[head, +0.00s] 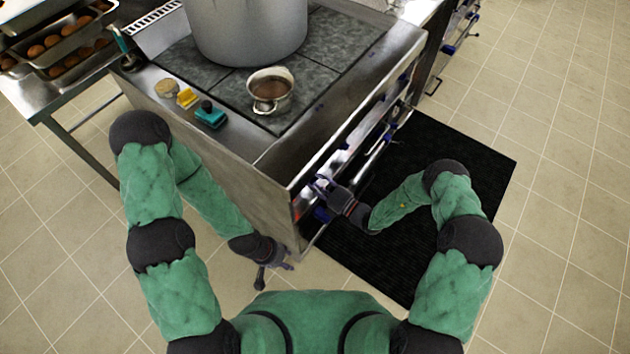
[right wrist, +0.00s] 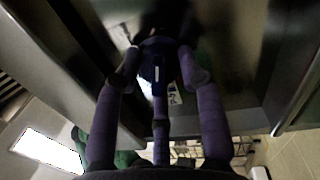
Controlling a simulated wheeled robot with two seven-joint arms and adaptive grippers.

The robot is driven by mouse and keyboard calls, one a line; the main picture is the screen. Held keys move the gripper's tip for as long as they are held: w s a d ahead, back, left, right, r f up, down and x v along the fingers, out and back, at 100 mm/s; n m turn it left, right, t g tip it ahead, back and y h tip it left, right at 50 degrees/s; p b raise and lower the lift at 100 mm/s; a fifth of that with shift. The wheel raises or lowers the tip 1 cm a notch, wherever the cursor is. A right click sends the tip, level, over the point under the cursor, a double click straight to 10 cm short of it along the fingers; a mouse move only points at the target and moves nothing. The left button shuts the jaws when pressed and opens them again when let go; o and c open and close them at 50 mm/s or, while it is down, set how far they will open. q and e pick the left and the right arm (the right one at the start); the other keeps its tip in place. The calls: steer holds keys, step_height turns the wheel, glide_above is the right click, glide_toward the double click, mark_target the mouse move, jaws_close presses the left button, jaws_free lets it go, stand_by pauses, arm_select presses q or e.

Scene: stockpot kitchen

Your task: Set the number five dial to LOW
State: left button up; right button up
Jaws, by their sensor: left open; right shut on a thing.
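The stove's front panel (head: 345,150) carries a row of dark blue dials, seen steeply from above. My right gripper (head: 322,186) is at the near end of this panel. In the right wrist view, its purple fingers (right wrist: 158,66) are closed around a dark blue dial (right wrist: 157,73) with a white pointer line. A pale label with dark marks shows just beside that dial, too small and partly hidden to read, so I cannot tell its number or setting. My left gripper (head: 272,277) is open and empty, hanging beside the stove's near corner, apart from the dials.
A large stockpot (head: 248,30) and a small pan of brown liquid (head: 270,88) stand on the stove top. A teal item (head: 210,115) lies near its edge. Trays of bread (head: 65,45) stand at left. A black mat (head: 450,150) covers the floor before the panel.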

stand_by(0.3)
steer(key=o, duration=1.1)
steer(key=shift+o, duration=0.2)
steer(key=v, duration=1.2)
